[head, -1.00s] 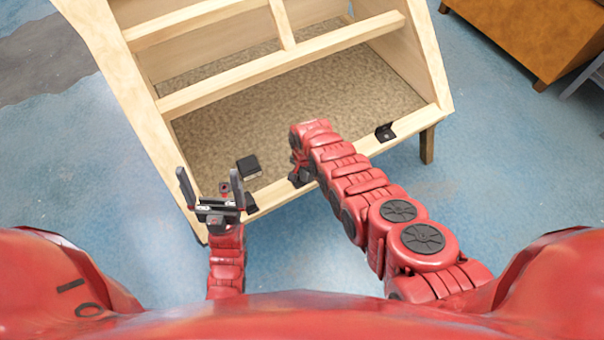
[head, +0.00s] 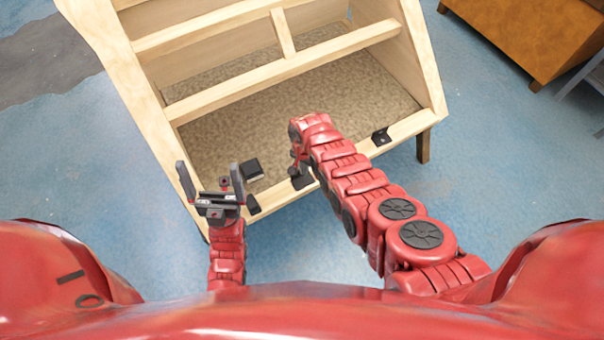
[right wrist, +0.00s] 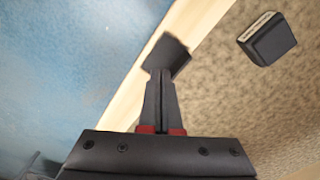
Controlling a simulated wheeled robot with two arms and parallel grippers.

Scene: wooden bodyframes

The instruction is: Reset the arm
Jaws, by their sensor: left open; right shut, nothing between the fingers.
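My left gripper (head: 210,183) is open and empty, its two dark fingers spread at the left front corner of the wooden bodyframe (head: 283,86).
A black box (head: 251,168) lies on the speckled panel (head: 300,105) inside the frame; it also shows in the right wrist view (right wrist: 268,38). Another bracket (head: 381,137) is on the front rail. A brown cabinet (head: 530,35) stands back right. Blue floor (head: 510,170) is clear at right.

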